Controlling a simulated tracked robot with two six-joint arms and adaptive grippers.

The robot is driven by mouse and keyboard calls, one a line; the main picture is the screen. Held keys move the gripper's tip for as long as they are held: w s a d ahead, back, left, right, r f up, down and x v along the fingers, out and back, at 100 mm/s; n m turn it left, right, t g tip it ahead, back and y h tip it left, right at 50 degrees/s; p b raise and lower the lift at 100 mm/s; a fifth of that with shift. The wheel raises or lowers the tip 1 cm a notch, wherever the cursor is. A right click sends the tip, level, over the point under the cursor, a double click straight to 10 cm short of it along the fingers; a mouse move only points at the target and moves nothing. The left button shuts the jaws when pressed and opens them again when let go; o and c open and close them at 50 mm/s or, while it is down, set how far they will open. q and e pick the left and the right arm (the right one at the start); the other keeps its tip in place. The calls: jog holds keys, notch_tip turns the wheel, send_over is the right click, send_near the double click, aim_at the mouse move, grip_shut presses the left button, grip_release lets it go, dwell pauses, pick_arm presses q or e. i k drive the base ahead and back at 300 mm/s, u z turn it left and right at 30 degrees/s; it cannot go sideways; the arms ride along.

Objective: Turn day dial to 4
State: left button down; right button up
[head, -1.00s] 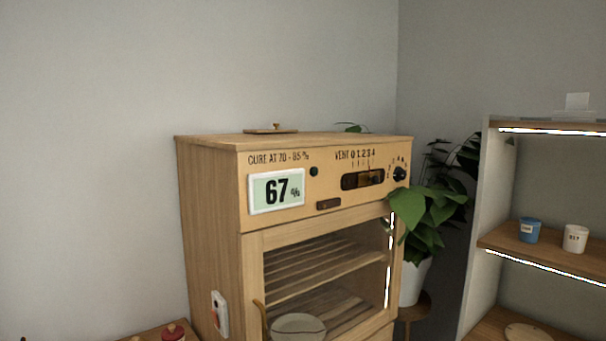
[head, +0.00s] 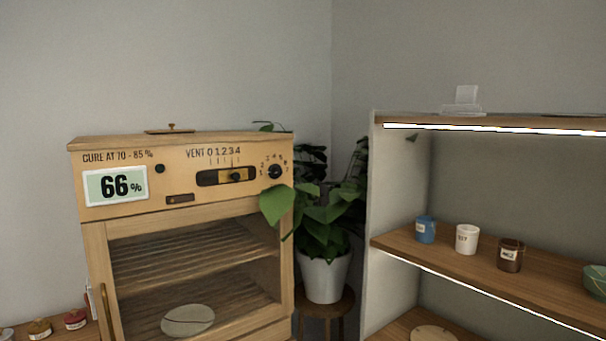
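The day dial is a small black round knob (head: 275,172) at the right end of the cabinet's front panel, with small numerals in an arc around its top. Its pointer is too small to read surely. Left of it is the vent slider (head: 235,177) in a dark slot, under the marks 0 to 4, standing near 3. Neither of my grippers shows in the head view.
The wooden cabinet (head: 95,226) holds a pale round plate (head: 188,320). Plant leaves (head: 278,204) hang just below the dial, over the cabinet's right edge; their white pot (head: 323,276) stands on a stool. A shelf (head: 400,243) at right holds several cups.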

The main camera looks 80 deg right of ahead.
aim_at(275, 172)
jog(key=z, duration=0.1)
jog(key=k, duration=0.4)
jog(key=u, duration=1.05)
jog(key=i, duration=0.1)
jog(key=z, duration=2.95)
jog(key=i, duration=1)
jog(key=u, duration=0.2)
